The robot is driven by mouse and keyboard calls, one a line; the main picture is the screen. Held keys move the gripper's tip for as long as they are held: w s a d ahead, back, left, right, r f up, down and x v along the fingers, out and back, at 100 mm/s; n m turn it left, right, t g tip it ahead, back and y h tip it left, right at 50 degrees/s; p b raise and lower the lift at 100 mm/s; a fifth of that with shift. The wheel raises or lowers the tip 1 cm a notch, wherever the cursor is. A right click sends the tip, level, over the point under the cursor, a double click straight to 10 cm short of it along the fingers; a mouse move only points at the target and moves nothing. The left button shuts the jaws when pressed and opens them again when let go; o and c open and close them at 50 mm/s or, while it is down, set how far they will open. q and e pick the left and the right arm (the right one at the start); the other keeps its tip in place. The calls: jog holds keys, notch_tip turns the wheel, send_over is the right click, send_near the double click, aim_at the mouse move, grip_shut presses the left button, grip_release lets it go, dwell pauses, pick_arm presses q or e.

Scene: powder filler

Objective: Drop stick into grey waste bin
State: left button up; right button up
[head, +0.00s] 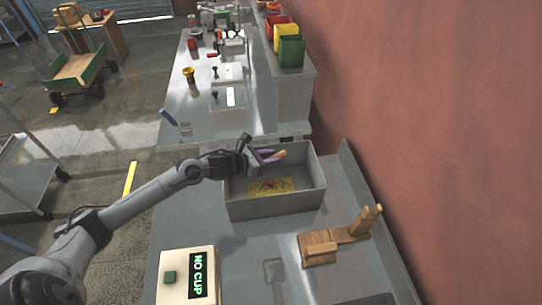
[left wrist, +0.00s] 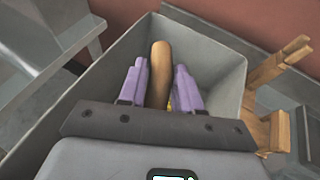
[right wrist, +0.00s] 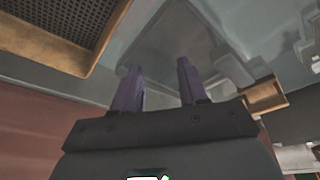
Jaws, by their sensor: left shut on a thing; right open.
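The stick (left wrist: 160,75) is brown with a rounded end. It sits between the purple fingers of my left gripper (left wrist: 161,85), which is shut on it. In the head view my left gripper (head: 272,159) is over the grey waste bin (head: 275,207), and the stick (head: 276,155) shows at its fingertips. The bin is an open grey box with a yellowish patch and a small reddish thing on its floor. The bin's walls (left wrist: 215,55) surround the fingers in the left wrist view. My right gripper (right wrist: 160,88) is open and empty; it is not seen in the head view.
A wooden stand (head: 335,240) is right of the bin. A box reading "NO CUP" (head: 187,277) is at the front left. Red, yellow and green containers (head: 291,51) stand at the back by the wall. A yellow cup (head: 189,74) is on the far table.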

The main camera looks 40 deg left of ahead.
pick_arm(q)
jog(key=shift+f+b, duration=0.35)
jog(key=shift+f, duration=0.75)
jog(key=o, duration=1.1)
jog(key=v, duration=1)
jog(key=shift+s+r, duration=0.2)
jog(key=shift+s, duration=0.15)
jog(key=shift+r, duration=0.1)
